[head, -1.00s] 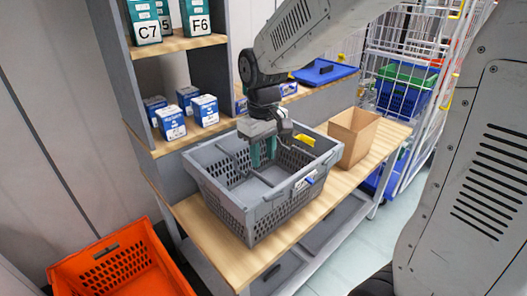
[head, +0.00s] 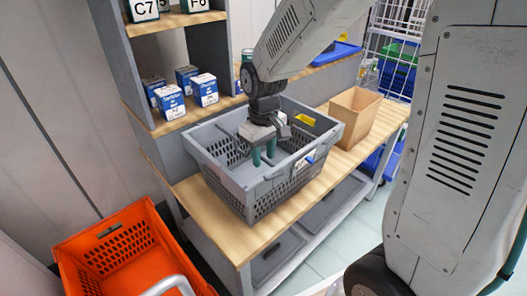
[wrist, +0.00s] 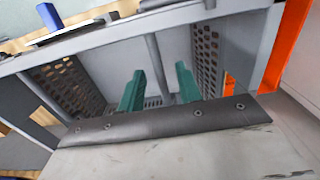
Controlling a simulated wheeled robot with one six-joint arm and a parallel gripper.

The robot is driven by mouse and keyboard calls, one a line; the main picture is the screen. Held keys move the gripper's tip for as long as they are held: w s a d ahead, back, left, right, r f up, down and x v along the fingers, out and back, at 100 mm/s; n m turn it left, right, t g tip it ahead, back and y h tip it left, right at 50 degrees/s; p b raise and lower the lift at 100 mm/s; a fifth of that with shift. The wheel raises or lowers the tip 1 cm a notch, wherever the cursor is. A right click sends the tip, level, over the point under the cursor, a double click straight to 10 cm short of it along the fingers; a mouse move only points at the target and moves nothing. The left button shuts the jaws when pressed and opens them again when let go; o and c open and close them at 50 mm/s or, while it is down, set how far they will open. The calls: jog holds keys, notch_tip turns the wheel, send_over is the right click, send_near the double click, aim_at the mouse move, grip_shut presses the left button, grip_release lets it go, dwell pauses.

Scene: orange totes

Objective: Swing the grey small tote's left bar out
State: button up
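The grey small tote (head: 222,178) stands on the wooden bench top, and its near wall also shows in the wrist view (wrist: 112,42). My gripper (head: 263,156) points down over the tote's opening, in front of its inside. In the wrist view its two teal fingers (wrist: 160,88) are spread apart. A thin grey bar (wrist: 155,58) runs across the tote in the gap between them, with room visible on both sides. I cannot tell from the head view whether this is the left bar. My gripper and wrist hide part of the tote's inside.
An open cardboard box (head: 352,122) stands on the bench right of the tote. Blue-white cartons (head: 170,102) sit on the shelf behind left. An orange tote (head: 125,250) is at the lower left. Blue crates (head: 396,78) stand in a wire cage at the back right.

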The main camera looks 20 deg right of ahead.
jog(key=c, duration=0.6)
jog(key=shift+o, duration=0.2)
jog(key=shift+r, duration=0.9)
jog(key=shift+a+r, duration=0.2)
jog(key=shift+r, duration=0.8)
jog(key=shift+s+a, duration=0.1)
